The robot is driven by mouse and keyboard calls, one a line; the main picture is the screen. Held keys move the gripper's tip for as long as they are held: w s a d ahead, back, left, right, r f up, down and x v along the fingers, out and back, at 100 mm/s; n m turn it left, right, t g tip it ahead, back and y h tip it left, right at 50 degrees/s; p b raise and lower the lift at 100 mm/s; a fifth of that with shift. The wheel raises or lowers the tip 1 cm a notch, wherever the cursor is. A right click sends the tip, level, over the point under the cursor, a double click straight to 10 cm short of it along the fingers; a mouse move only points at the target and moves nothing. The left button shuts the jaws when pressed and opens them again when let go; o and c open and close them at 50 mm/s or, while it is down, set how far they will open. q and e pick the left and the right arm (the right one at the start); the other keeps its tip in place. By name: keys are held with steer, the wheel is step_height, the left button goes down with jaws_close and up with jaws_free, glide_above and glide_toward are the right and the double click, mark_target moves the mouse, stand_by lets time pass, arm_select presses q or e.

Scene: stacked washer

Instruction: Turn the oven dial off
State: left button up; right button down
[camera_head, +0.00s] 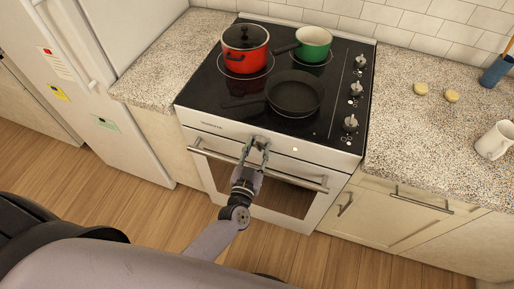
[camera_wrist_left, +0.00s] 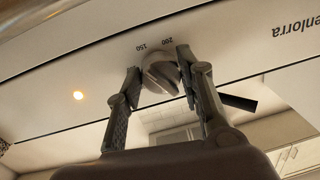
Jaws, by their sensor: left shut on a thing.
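The oven dial (camera_head: 261,139) is a small grey knob on the white front panel of the stove (camera_head: 318,153), above the oven door handle (camera_head: 262,170). In the left wrist view the dial (camera_wrist_left: 161,74) sits between the two fingers, with the marks 150 and 200 beside it, upside down. My left gripper (camera_head: 256,147) is shut on the dial, with a finger on each side; it also shows in the left wrist view (camera_wrist_left: 157,84). A small warm light (camera_wrist_left: 78,95) glows on the panel. My right gripper is not in view.
On the black cooktop stand a red pot (camera_head: 246,52), a green pot (camera_head: 314,43) and a dark frying pan (camera_head: 295,93). Several knobs (camera_head: 351,123) line its right side. A fridge (camera_head: 95,75) is left; a mug (camera_head: 495,141) stands on the right counter.

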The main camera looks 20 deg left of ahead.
arm_select(q)
steer(key=n, duration=1)
steer(key=shift+r+g+h, duration=0.1)
steer(key=shift+g+h, duration=0.2)
steer(key=n+b, duration=0.1)
steer(key=n, duration=0.2)
steer(key=shift+n, duration=0.4)
steer(key=n+h+b, duration=0.1)
steer(key=n, duration=0.2)
steer(key=n+b, duration=0.1)
steer(key=n, duration=0.2)
steer(key=shift+n+b, duration=0.4)
steer(key=n+b, duration=0.2)
steer(key=n, duration=0.2)
steer(key=shift+h, duration=0.3)
steer(key=shift+a+r+n+b, duration=0.15)
steer(key=shift+n+b, duration=0.9)
steer(key=shift+n, duration=0.85)
